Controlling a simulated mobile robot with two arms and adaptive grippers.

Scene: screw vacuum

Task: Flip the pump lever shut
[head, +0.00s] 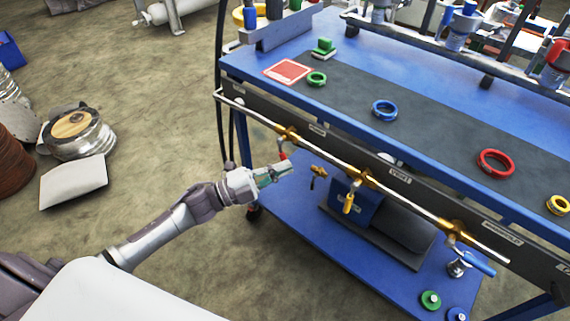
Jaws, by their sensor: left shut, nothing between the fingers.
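A metal pipe (330,158) with several brass valves runs along the front of the blue bench. The left valve (286,134) has a small red-tipped lever (282,154) hanging down. The middle valve has a yellow lever (348,203) hanging down. The right valve has a blue lever (478,263) pointing right, roughly along the pipe. Their labels are small; I cannot surely read which one says pump. My left gripper (284,168) is shut and empty, just below the red lever's tip; I cannot tell whether they touch. My right gripper is out of view.
A blue and dark pump unit (385,220) stands on the blue lower shelf (330,250). Colored rings, such as a red ring (496,163), lie on the bench top (440,135). A black hose (219,90) hangs at the bench's left end. The floor on the left is partly clear.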

